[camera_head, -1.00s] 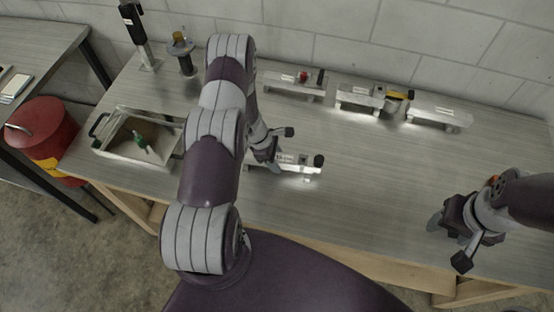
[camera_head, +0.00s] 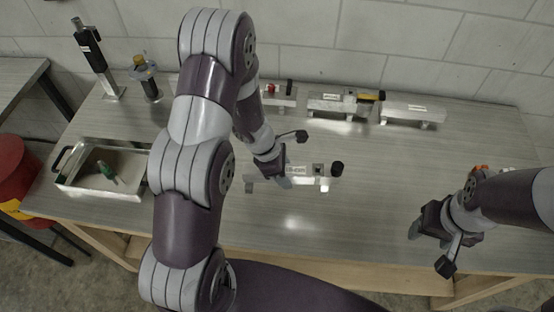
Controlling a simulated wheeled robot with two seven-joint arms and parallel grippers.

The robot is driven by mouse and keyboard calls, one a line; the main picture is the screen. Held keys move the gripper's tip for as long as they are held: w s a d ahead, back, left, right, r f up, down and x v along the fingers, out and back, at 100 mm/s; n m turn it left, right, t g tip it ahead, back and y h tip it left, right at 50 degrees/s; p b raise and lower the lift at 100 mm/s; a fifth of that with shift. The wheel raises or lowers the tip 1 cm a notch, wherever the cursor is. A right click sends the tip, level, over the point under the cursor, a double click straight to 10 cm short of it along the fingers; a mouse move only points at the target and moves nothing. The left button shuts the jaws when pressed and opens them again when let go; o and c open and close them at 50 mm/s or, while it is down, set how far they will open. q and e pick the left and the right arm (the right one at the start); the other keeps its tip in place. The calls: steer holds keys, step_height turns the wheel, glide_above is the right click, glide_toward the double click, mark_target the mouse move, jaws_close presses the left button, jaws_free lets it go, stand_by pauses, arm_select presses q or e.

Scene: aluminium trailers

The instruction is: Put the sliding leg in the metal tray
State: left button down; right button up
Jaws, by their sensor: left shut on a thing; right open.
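The sliding leg (camera_head: 312,183) seems to be the silver bar with a pale label, small feet and a black knob at its right end. My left gripper (camera_head: 281,176) is shut on its left part and holds it level above the table. A bright patch shows on the tabletop below it. My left arm hides part of the gripper. The metal tray (camera_head: 68,187) is at the left of the table, with a green item (camera_head: 107,173) inside; my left arm covers its right end. My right gripper (camera_head: 432,240) is open and empty near the right front edge.
Several silver pieces stand along the back: one with a red knob (camera_head: 279,98), one with a yellow part (camera_head: 338,106) and a plain one (camera_head: 412,113).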

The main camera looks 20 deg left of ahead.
arm_select(q)
steer(key=shift+s+d+r, duration=0.15)
steer(key=shift+d+r, duration=0.1)
steer(key=shift+d, duration=0.2)
steer(key=shift+d+r+m, duration=0.2)
steer(key=shift+d+m, duration=0.1)
steer(key=shift+m, duration=0.4)
steer(key=shift+d+r+m+g, duration=0.15)
steer(key=shift+d+m+g, duration=0.1)
steer(key=shift+m+g, duration=0.45)
steer(key=m, duration=0.1)
steer(key=m+b, duration=0.1)
steer(key=shift+s+m+g, duration=0.2)
steer(key=shift+m+g, duration=0.1)
steer(key=a+m, duration=0.1)
steer(key=f+m+g+b, duration=0.1)
steer(key=m, duration=0.1)
steer(key=a+m, duration=0.1)
steer(key=shift+s+a+f+g+b, duration=0.15)
steer(key=shift+s+a+g+b, duration=0.05)
steer(key=shift+a+g+b, duration=0.1)
steer(key=shift+w+a+f+m+g+y+b, duration=0.2)
steer(key=shift+a+f+m+b, duration=0.15)
steer(key=shift+a+m, duration=0.25)
steer(key=shift+w+a+f+m+g+y+b, duration=0.1)
steer(key=shift+w+a+f+m+b, duration=0.2)
steer(key=shift+a, duration=0.35)
steer(key=shift+a+f, duration=0.15)
steer(key=shift+s, duration=0.1)
